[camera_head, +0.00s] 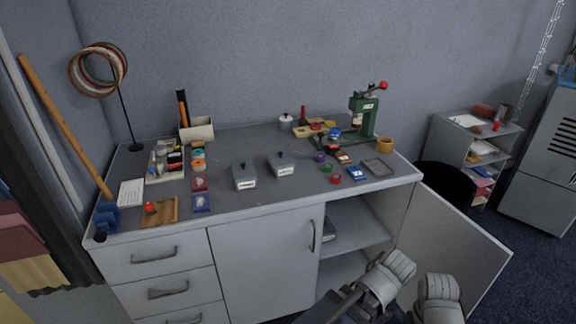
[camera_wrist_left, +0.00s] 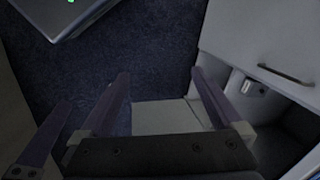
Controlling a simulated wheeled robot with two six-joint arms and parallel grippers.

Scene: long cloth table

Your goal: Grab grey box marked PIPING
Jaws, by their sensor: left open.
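Two small grey lidded boxes with black knobs and white labels stand on the grey table. One grey box (camera_head: 244,177) is left of centre, and the other grey box (camera_head: 281,164) is a little to its right and further back. The label print is too small to read, so I cannot tell which is marked PIPING. My left gripper (camera_wrist_left: 160,75) is open and empty in the left wrist view, over dark carpet and a pale panel, away from both boxes. Its fingers are not clear in the head view.
The grey table (camera_head: 235,212) has a cupboard door (camera_head: 452,245) standing open at its front right. A green press (camera_head: 364,117) stands behind right. A parts tray (camera_head: 165,180) and wooden board (camera_head: 160,212) are at left.

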